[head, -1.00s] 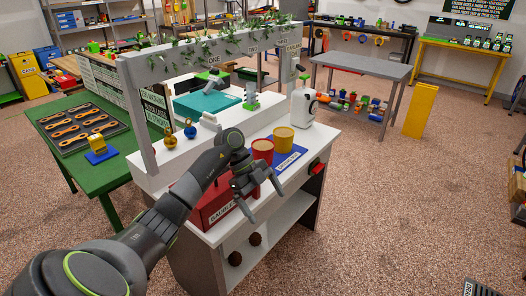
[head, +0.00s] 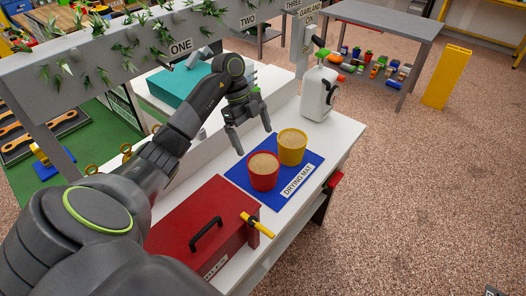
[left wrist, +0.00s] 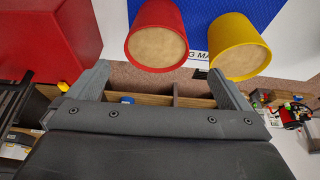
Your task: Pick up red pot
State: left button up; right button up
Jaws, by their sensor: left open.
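The red pot (head: 263,173) stands upright on the blue drying mat (head: 241,178), with a tan fill at its top. The yellow pot (head: 291,148) stands right beside it on the mat. My left gripper (head: 253,143) is open and empty, above and just behind the red pot in the head view. In the left wrist view, the red pot (left wrist: 156,37) and the yellow pot (left wrist: 236,48) show beyond the gripper's open fingers (left wrist: 168,80).
A red toolbox (head: 193,232) with a black handle and yellow latch sits left of the mat. A white bottle (head: 318,93) stands behind the pots. A grey beam (head: 160,47) with greenery spans the back of the white bench.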

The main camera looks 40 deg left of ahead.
aim_at(265, 172)
pick_arm(q)
jog(key=shift+w+d, duration=0.1)
jog(key=shift+w, duration=0.05)
jog(key=d+f, duration=0.1)
jog(key=d+f+p, duration=0.1)
jog(key=f, duration=0.1)
jog(key=shift+s, duration=0.4)
jog(key=shift+x, duration=1.05)
jog(key=shift+w+f, duration=0.1)
jog(key=shift+f, duration=0.2)
jog(key=shift+p+x, duration=0.8)
jog(key=shift+x, duration=1.35)
jog(key=shift+s+f, duration=0.25)
jog(key=shift+f, duration=0.2)
jog(key=shift+w, duration=0.1)
jog(key=c, duration=1.1)
pick_arm(e)
jog(key=s+r, duration=0.1)
jog(key=s+d+r, duration=0.1)
jog(key=s+r, duration=0.1)
jog(key=shift+s+d, duration=0.2)
jog(key=shift+d, duration=0.2)
